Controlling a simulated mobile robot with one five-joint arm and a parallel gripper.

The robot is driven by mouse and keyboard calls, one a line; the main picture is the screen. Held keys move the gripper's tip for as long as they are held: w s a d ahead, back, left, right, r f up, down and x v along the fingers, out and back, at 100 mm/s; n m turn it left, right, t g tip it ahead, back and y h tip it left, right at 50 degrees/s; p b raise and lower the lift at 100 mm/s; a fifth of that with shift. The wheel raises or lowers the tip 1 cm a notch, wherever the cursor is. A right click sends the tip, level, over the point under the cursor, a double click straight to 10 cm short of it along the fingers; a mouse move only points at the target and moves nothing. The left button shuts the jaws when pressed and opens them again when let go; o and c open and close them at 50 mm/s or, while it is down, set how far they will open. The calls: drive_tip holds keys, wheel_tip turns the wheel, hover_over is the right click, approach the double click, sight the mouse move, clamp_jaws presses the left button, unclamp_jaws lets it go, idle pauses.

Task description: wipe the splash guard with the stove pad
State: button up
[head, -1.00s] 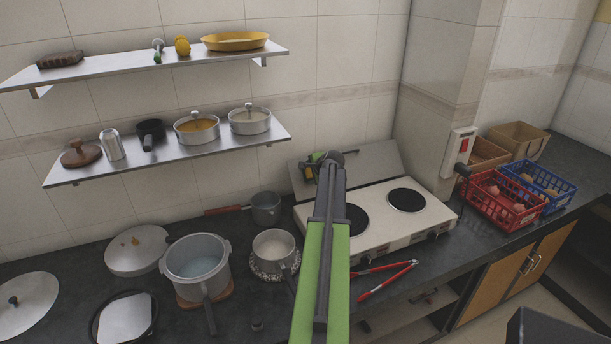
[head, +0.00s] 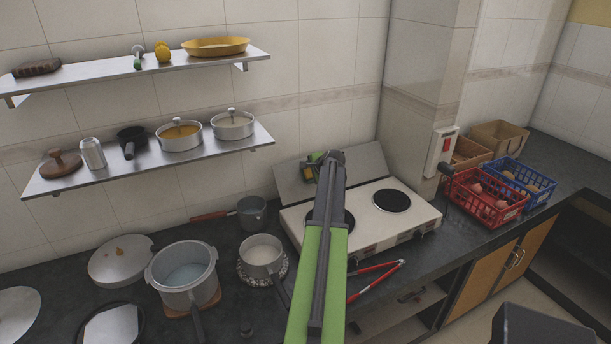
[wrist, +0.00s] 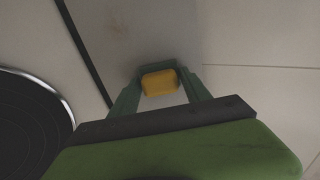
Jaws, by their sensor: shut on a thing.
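The splash guard (head: 362,166) is a grey sloping panel behind the white two-plate stove (head: 375,222). It also shows in the wrist view as a grey surface (wrist: 125,45) with a faint brownish smudge near its top. My gripper (head: 316,166) is at the guard's left half, in front of its face. In the wrist view, its green fingers (wrist: 158,88) are shut on the yellow stove pad (wrist: 159,83). In the head view my arm covers most of the pad. I cannot tell whether the pad touches the guard.
Red-handled tongs (head: 376,278) lie in front of the stove. A saucepan (head: 262,254) and large pot (head: 184,275) stand left of it. Red (head: 484,197) and blue (head: 522,180) baskets are at right. Two shelves (head: 150,160) hold cookware above left. A pillar (head: 425,90) rises behind the stove's right side.

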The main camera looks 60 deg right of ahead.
drive_tip(key=shift+r, duration=0.1)
drive_tip(key=shift+p+v, duration=1.9)
drive_tip(key=shift+v, duration=1)
drive_tip(key=p+v, duration=0.2)
drive_tip(key=v, duration=0.1)
drive_tip(key=shift+a, duration=0.1)
drive_tip(key=shift+s, duration=0.1)
